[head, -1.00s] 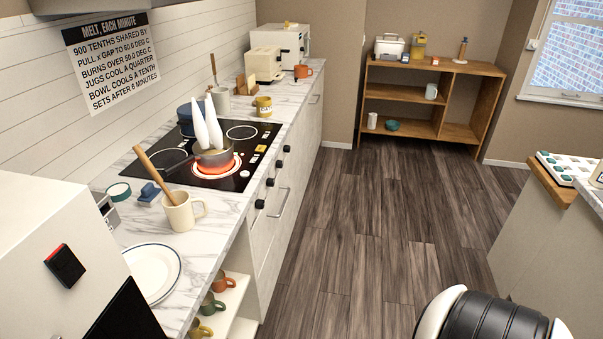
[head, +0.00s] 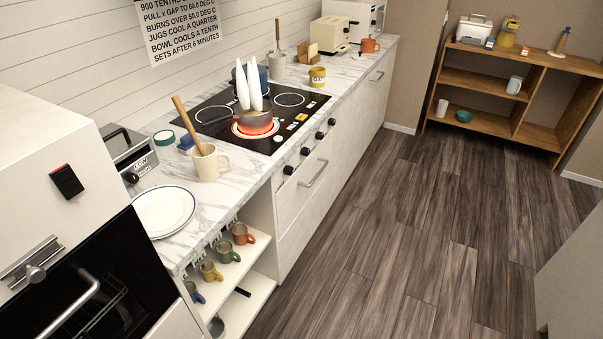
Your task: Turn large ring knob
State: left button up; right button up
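The black glass cooktop (head: 213,115) is set in the marble counter. Several dark round knobs run along the cabinet front below it: one nearest me (head: 288,170), then others farther along (head: 305,151), (head: 319,135), (head: 331,121). I cannot tell from the picture which of them is the large ring knob. One burner glows red-orange under a dark saucepan (head: 257,118). Neither of my grippers is in view.
A mug with a wooden stick (head: 210,162), a plate (head: 163,211) and a toaster (head: 131,150) crowd the near counter. A drawer handle (head: 313,174) juts below the knobs. The wooden floor is clear.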

aim_at(288, 171)
jog(key=i+l+u, duration=0.1)
jog(key=i+l, duration=0.15)
jog(key=i+l+u, duration=0.1)
jog(key=i+l, duration=0.15)
jog(key=l, duration=0.2)
jog(key=i+l+u, duration=0.15)
jog(key=l, duration=0.2)
jog(key=i+l+u, duration=0.1)
jog(key=i+l, duration=0.2)
jog(key=i+l+u, duration=0.1)
jog(key=l, duration=0.4)
jog(key=i, duration=0.05)
